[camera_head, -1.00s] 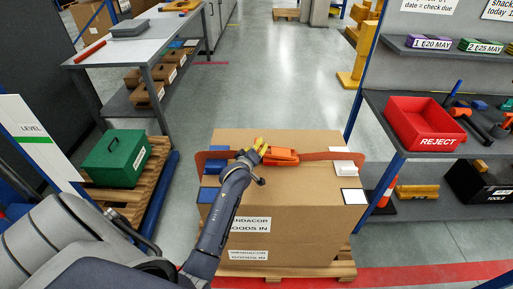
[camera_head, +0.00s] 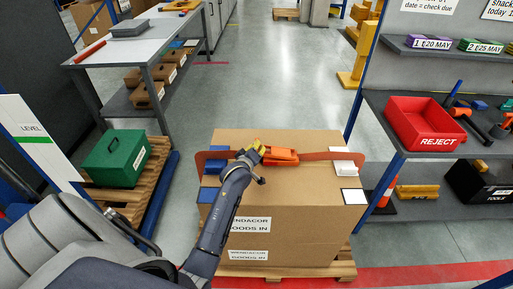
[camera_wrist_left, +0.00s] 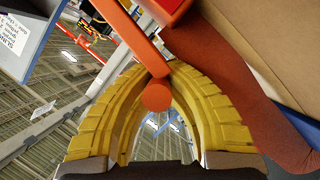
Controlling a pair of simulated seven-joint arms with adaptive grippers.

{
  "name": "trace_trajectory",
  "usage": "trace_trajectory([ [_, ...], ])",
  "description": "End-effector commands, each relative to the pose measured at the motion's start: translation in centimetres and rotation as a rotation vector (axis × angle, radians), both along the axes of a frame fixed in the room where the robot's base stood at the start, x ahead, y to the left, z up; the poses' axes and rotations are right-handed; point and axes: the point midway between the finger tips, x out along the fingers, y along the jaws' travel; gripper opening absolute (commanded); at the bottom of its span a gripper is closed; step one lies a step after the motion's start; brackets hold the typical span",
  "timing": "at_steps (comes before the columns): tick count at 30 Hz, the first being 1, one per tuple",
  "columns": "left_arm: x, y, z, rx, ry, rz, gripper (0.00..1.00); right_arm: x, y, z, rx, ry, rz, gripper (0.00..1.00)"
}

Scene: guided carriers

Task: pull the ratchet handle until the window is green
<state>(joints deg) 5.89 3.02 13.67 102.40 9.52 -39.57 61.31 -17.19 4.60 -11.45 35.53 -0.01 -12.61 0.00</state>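The orange ratchet (camera_head: 280,154) sits on a brown-red strap (camera_head: 318,156) across the top of a large carton (camera_head: 300,189). My left gripper (camera_head: 253,151) is at the left end of the ratchet. In the wrist view the yellow fingers (camera_wrist_left: 160,72) close around the orange ratchet handle (camera_wrist_left: 134,36), whose round end (camera_wrist_left: 157,96) lies between them. The strap (camera_wrist_left: 228,80) runs beside the right finger. I cannot make out the ratchet's window or its colour. My right gripper is not in view.
A framed white square (camera_head: 354,196) is on the carton's right front edge. A shelf with a red reject bin (camera_head: 424,123) stands right; a green box (camera_head: 116,158) on a pallet is left. The aisle behind is clear.

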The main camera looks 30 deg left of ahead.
Motion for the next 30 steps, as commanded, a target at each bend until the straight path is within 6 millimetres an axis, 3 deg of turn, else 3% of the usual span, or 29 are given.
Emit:
trace_trajectory([
  [7, 0.0, 0.0, -0.2, -0.001, 0.0, 0.0, 0.0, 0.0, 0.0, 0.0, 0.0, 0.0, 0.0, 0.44],
  [13, -0.2, 0.2, -1.9, -0.002, 0.003, -0.001, 0.0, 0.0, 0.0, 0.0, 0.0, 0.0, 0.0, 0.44],
  [20, -0.2, 0.2, -1.9, 0.0, 0.002, -0.001, 0.0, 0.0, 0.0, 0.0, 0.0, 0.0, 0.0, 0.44],
  [21, -0.2, 0.2, -1.9, 0.0, 0.002, -0.001, 0.1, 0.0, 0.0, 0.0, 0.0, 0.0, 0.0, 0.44],
  [30, -0.2, 0.3, -1.8, 0.0, 0.001, -0.001, 0.41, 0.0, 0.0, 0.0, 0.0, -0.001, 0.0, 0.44],
])
